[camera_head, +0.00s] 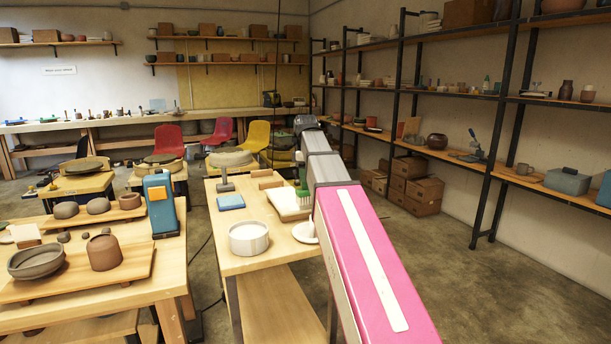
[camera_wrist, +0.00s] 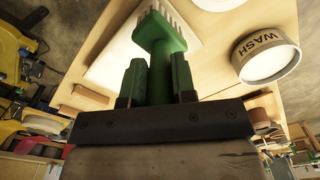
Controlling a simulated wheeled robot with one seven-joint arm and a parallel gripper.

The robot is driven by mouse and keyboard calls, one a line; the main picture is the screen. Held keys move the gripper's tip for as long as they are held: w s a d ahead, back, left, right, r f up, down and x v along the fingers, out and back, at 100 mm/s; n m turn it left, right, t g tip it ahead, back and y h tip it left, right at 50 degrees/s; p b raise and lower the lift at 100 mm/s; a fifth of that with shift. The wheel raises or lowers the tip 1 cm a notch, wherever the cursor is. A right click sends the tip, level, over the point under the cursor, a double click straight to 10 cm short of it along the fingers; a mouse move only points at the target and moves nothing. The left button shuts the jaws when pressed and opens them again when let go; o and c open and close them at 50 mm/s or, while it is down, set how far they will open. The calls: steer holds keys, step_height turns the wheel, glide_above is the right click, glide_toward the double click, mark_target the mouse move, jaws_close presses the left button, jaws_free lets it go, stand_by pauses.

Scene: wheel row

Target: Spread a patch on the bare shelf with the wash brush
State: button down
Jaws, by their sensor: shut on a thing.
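My gripper (camera_wrist: 157,72) is shut on the green handle of the wash brush (camera_wrist: 160,34). The brush's broad head and pale bristles point away from the jaws, over the white slab. That slab, the bare shelf (camera_wrist: 112,67), lies flat on the wooden table and also shows in the head view (camera_head: 285,203). In the head view the green brush (camera_head: 303,195) is at the slab's right part, partly hidden by my arm. I cannot tell whether the bristles touch the slab. A round white tub lettered WASH (camera_wrist: 265,52) stands near; the head view shows it (camera_head: 249,240) in front of the slab.
A blue sponge (camera_head: 231,202) lies left of the slab. A round grey wheel head (camera_head: 231,159) is behind it. A white disc (camera_head: 305,233) lies near the table's right edge. The left table (camera_head: 170,262) holds clay pots on boards. Shelving (camera_head: 490,150) lines the right wall.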

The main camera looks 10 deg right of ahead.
steer(key=shift+f, duration=0.8)
steer(key=shift+f, duration=0.2)
steer(key=a, duration=0.1)
steer(key=w+a+r, duration=0.1)
steer(key=a, duration=0.1)
steer(key=shift+w+a+r, duration=0.2)
steer(key=shift+w+r, duration=0.1)
steer(key=shift+w, duration=0.1)
stand_by(0.5)
steer(key=shift+f, duration=0.1)
steer(key=shift+f, duration=0.5)
